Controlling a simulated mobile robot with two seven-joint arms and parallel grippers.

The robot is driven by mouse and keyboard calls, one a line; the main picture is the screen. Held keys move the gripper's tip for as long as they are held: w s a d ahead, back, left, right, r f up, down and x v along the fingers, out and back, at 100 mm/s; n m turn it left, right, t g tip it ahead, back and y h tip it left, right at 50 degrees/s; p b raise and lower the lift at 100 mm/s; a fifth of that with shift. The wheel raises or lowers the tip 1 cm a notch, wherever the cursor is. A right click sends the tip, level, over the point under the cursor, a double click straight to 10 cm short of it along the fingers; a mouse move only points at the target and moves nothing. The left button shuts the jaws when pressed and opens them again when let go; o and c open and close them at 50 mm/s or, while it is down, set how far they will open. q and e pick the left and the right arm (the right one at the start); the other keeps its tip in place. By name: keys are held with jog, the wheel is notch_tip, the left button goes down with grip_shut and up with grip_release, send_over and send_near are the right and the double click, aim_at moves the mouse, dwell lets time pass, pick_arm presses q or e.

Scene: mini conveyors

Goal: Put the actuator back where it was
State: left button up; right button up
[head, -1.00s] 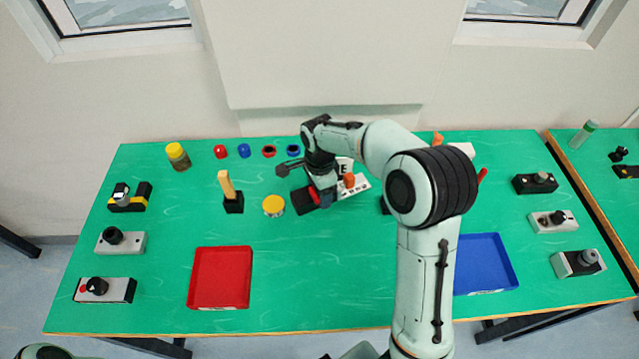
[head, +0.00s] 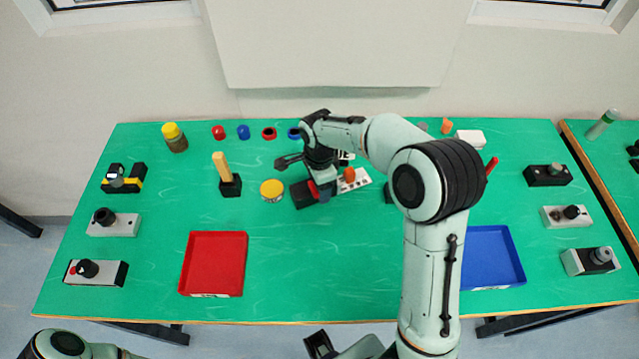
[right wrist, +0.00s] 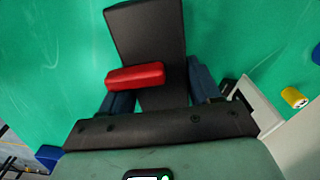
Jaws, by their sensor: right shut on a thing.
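The actuator appears to be the black block (head: 303,195) with a red bar, at the middle of the green table. In the right wrist view the long black block (right wrist: 150,40) runs away from the jaws, with the red bar (right wrist: 134,76) lying across it. My right gripper (head: 322,190) reaches down onto it from above, and its blue fingers (right wrist: 157,90) stand on either side of the block, shut on it. The block seems to rest on or very near the table; contact is hard to tell. My left gripper does not show.
A white panel (head: 362,182) with an orange knob (head: 349,174) is just right of the block. A red tray (head: 214,236) and a blue tray (head: 512,264) lie in front. The front middle is clear.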

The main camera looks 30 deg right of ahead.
jog(key=shift+f+b, duration=0.35)
jog(key=shift+f, duration=0.25)
jog(key=o, duration=1.6)
notch_tip(320, 180, up, 13)
jog(key=shift+r+p, duration=0.2)
jog(key=shift+p, duration=0.55)
